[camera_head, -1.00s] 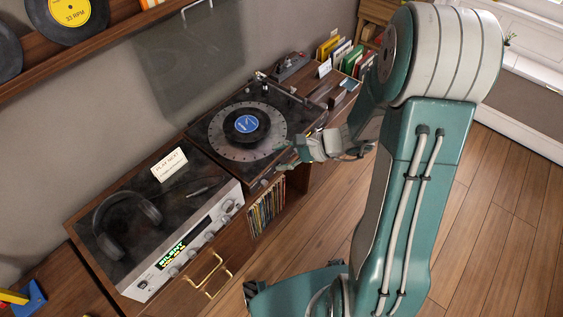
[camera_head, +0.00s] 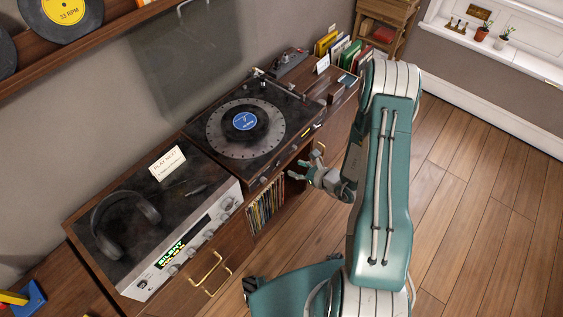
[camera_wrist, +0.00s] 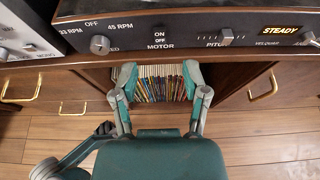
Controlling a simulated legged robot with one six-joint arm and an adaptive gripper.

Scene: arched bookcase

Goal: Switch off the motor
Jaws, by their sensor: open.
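The turntable (camera_head: 205,124) sits on the wooden cabinet with a blue-labelled record (camera_head: 244,121) on its platter. In the wrist view its dark front panel (camera_wrist: 200,27) carries a MOTOR marking with ON and OFF (camera_wrist: 160,39); the switch's own position is too small to tell. A speed knob (camera_wrist: 100,45) is left of it, and a PITCH slider (camera_wrist: 227,37) and lit STEADY display (camera_wrist: 282,30) are right. My gripper (camera_head: 294,171) is open and empty, in front of and below the panel; its spread fingers also show in the wrist view (camera_wrist: 164,80), apart from the panel.
A silver amplifier (camera_head: 180,248) with headphones (camera_head: 122,224) on top stands left of the turntable. Brass handles (camera_wrist: 22,88) stick out from the drawers. The wooden floor (camera_head: 480,200) to the right is clear.

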